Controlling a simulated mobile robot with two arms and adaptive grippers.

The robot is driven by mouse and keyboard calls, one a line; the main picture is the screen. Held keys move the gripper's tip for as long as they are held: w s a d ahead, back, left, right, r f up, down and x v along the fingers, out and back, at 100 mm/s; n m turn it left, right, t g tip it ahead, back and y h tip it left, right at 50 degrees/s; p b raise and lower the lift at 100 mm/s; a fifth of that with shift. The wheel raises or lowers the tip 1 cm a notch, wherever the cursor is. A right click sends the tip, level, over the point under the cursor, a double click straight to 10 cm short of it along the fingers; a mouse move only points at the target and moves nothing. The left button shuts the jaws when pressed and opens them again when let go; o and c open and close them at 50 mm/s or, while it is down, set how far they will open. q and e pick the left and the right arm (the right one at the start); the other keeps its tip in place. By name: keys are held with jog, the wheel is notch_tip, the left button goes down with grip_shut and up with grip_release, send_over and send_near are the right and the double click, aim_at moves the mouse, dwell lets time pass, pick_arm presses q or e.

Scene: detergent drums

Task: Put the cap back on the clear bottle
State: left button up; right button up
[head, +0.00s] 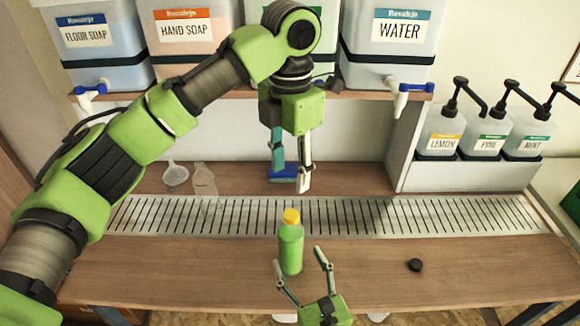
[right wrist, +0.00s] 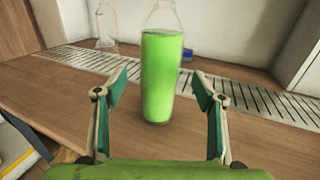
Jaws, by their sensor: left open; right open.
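A clear bottle of green liquid (head: 291,252) stands upright on the front counter, with a yellow-orange top (head: 291,216) that looks like a cap. In the right wrist view the bottle (right wrist: 161,80) is centred, its top cut off. A second clear bottle (head: 205,182), empty and seemingly uncapped, stands farther back left. A small black cap (head: 415,265) lies on the counter to the right. My right gripper (head: 298,258) is open, its fingers pointing at the green bottle's lower part. My left gripper (head: 290,170) is open, pointing down above the back of the counter.
A blue item (head: 283,173) lies behind my left fingers. A clear funnel (head: 175,176) stands left of the empty bottle. A slotted drain grate (head: 400,216) crosses the counter. Labelled drums with taps, including water (head: 397,35), line the shelf. Pump bottles (head: 440,135) stand right.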

jog(key=v, duration=0.6)
jog(key=shift+s, duration=0.2)
